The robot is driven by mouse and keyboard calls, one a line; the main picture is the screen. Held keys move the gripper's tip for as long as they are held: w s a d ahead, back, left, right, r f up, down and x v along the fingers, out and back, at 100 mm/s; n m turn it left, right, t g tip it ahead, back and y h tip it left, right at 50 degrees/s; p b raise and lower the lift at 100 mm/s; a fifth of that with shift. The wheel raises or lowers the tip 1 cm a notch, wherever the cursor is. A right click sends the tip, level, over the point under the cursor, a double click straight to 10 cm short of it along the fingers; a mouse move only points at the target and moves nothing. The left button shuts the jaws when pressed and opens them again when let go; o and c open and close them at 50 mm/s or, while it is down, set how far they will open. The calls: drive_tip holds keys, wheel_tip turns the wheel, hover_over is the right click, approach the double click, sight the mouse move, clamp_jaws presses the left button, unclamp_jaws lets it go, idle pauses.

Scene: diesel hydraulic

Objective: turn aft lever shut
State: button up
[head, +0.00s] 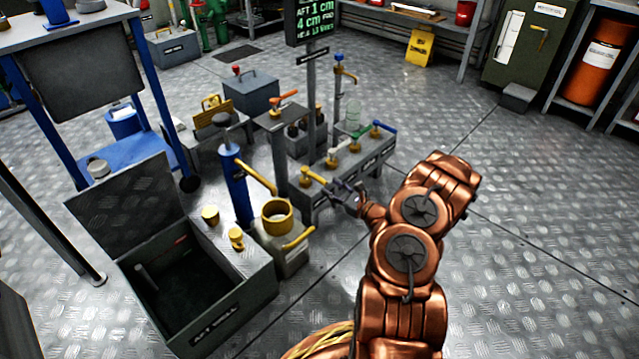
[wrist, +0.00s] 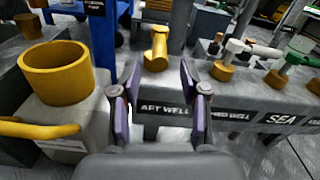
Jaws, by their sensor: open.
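The aft lever is yellow (head: 313,174) and sits at the near end of a grey valve bench (head: 350,172) in the head view. In the wrist view the yellow lever (wrist: 157,48) stands on its base just above the "AFT WELL" label (wrist: 165,108), between and beyond my fingertips. My gripper (head: 345,190) is beside the lever's end in the head view. In the wrist view my gripper (wrist: 160,82) is open, with purple-padded fingers apart and nothing between them. Whether a finger touches the lever cannot be told.
White (head: 337,149), green (head: 357,130) and blue (head: 383,127) levers line the same bench. A yellow-rimmed pump container (head: 278,217) stands left of my gripper, also close in the wrist view (wrist: 57,73). An open aft well box (head: 235,318) is at front left. Floor at right is clear.

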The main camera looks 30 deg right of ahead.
sight(309, 173)
drive_tip(key=shift+b+x, duration=1)
drive_tip(key=shift+x, duration=2.1)
drive_tip(key=shift+c, duration=0.3)
clamp_jaws()
